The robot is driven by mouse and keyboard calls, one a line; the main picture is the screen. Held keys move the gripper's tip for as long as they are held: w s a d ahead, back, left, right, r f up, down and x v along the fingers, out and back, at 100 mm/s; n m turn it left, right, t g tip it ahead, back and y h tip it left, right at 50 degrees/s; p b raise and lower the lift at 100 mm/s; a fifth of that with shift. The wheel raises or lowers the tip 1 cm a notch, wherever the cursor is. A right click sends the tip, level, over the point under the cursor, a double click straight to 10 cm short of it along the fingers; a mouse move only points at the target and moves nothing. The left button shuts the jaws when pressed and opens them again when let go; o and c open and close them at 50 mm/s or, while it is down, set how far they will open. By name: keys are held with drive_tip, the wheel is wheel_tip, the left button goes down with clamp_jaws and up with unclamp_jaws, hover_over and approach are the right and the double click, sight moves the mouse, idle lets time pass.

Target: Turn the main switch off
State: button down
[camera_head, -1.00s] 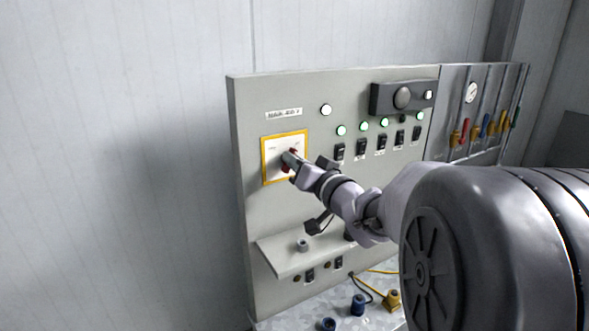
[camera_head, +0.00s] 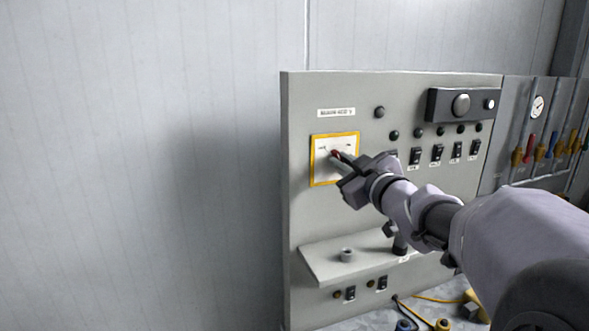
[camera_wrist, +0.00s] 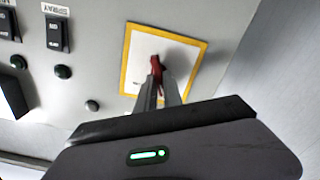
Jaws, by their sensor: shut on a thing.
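The main switch has a red handle (camera_wrist: 156,66) on a white plate with a yellow border (camera_head: 314,168). It is on the left of the grey control panel (camera_head: 305,220), under a label (camera_head: 336,113). My gripper (camera_head: 340,158) is at the plate, and its fingers are shut on the red handle. In the wrist view my gripper (camera_wrist: 158,82) has both fingertips close together around the handle. The fingers hide part of the handle, so its exact angle is hard to tell. The indicator lamps (camera_head: 393,135) on the panel are dark.
A row of black rocker switches (camera_head: 437,152) and a dark box (camera_head: 445,104) are on the panel's right. A small shelf (camera_head: 325,262) juts out below the main switch. A gauge (camera_head: 537,106) and coloured valve handles are further right. The wall at left is bare.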

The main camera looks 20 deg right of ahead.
drive_tip(key=shift+f+n+b, duration=0.15)
drive_tip(key=shift+n+b, duration=0.65)
drive_tip(key=shift+n, duration=1.1)
drive_tip(key=c, duration=1.5)
unclamp_jaws()
drive_tip(key=shift+a, duration=0.15)
